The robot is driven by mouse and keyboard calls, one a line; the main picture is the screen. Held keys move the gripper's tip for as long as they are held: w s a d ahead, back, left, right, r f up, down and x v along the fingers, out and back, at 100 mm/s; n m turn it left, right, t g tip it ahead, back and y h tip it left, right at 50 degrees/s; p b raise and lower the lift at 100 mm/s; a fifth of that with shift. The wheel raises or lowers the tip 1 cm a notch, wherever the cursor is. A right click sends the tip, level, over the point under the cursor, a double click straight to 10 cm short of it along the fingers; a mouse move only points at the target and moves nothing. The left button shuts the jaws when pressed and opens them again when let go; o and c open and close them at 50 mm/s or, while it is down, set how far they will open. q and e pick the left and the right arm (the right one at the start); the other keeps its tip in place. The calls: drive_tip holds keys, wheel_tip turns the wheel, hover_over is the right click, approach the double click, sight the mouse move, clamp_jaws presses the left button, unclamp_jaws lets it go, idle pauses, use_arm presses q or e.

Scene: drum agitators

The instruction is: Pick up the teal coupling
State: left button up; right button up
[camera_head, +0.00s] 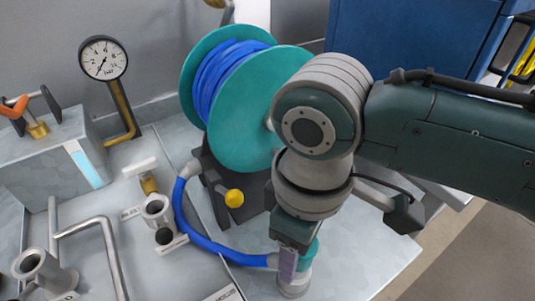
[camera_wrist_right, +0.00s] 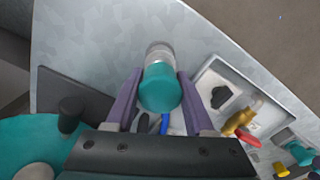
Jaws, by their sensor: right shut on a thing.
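The teal coupling (camera_head: 309,254) has a teal collar and a grey metal end and stands near the front edge of the grey bench. In the wrist view its teal end (camera_wrist_right: 160,88) sits between the purple fingers of my right gripper (camera_wrist_right: 160,98). In the head view my right gripper (camera_head: 290,264) points down and is shut on the coupling, partly hiding it. A blue hose (camera_head: 215,247) runs along the bench from the reel to a grey fitting beside the coupling's lower end. My left gripper is not in view.
A teal reel (camera_head: 247,110) wound with blue hose stands behind my right wrist. A yellow knob (camera_head: 234,198) sits on its dark stand. The bench's right front is bare.

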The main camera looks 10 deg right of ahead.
clamp_jaws()
drive_tip(key=shift+r, duration=0.1)
drive_tip(key=shift+r, duration=0.5)
wheel_tip(320, 180, up, 19)
drive_tip(key=p, duration=0.5)
